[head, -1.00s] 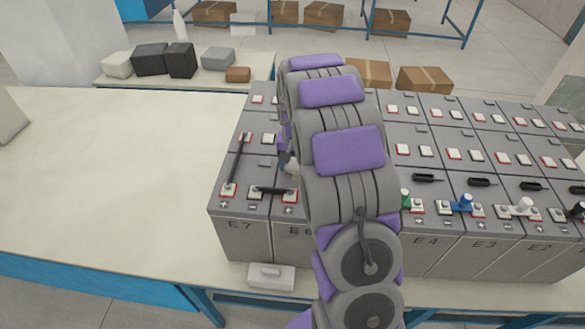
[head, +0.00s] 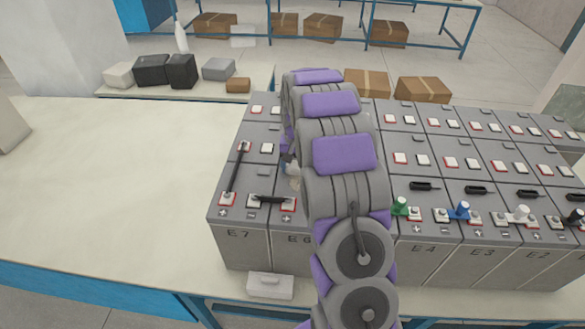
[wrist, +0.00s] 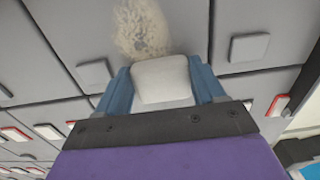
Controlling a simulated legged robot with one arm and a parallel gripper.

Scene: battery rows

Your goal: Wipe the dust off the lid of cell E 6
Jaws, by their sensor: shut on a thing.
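My gripper (wrist: 162,82) is shut on a pale block-like pad (wrist: 160,72), held between its two blue fingers in the wrist view. A patch of tan dust (wrist: 141,28) lies on a grey lid just beyond the pad in that view. Whether the pad touches the lid I cannot tell.
Another dark link (head: 270,199) joins E 7 and E 6. Coloured posts and black links stand on the cells at right. A light box (head: 270,286) sits in front.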

